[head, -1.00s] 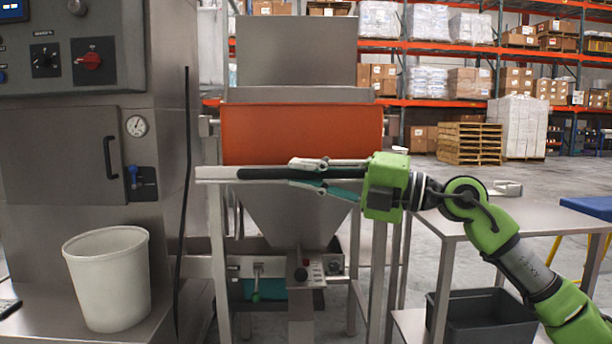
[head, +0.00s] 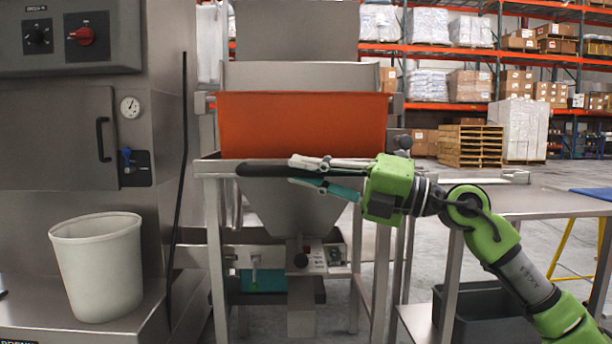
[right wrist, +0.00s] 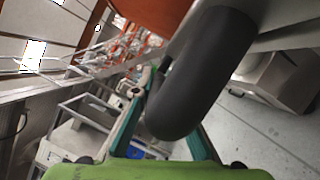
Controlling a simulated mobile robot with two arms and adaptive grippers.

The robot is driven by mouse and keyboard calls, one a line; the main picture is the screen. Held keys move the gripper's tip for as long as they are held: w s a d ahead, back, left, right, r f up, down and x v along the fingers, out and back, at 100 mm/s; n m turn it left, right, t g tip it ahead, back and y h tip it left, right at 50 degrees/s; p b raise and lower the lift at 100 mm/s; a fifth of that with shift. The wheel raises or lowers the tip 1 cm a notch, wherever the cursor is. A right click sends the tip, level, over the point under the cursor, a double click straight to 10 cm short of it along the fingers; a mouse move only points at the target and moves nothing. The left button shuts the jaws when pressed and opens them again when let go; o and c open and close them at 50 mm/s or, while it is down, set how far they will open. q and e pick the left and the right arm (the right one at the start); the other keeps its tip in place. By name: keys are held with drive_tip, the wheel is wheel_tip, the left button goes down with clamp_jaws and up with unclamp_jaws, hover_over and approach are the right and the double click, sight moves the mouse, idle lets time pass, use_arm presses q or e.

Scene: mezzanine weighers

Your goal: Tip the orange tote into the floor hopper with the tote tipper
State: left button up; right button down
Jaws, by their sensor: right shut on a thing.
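The orange tote (head: 302,126) sits in the grey steel tote tipper (head: 215,165), behind its front rail and above the funnel-shaped floor hopper (head: 300,205). Its front wall faces me; its inside is hidden. My right gripper (head: 300,173) is shut on the tipper's black bar handle (head: 258,171), which lies level across the front of the tote. In the right wrist view the handle (right wrist: 200,75) passes between the fingers, with part of the orange tote (right wrist: 165,15) behind it. My left gripper is out of view.
A white bucket (head: 97,268) stands on a steel ledge at left, by a control cabinet (head: 65,140). A steel table (head: 540,200) stands at right, with a dark bin (head: 475,310) on its lower shelf. Pallets (head: 475,145) and racking are far behind.

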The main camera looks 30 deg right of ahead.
drive_tip(key=shift+w+f, duration=0.15)
drive_tip(key=shift+f, duration=0.25)
drive_tip(key=c, duration=2.1)
unclamp_jaws()
drive_tip(key=shift+c, duration=0.2)
drive_tip(key=shift+o, duration=0.6)
drive_tip(key=shift+d+f, duration=0.1)
drive_tip(key=shift+d, duration=0.05)
drive_tip(key=v, duration=1.2)
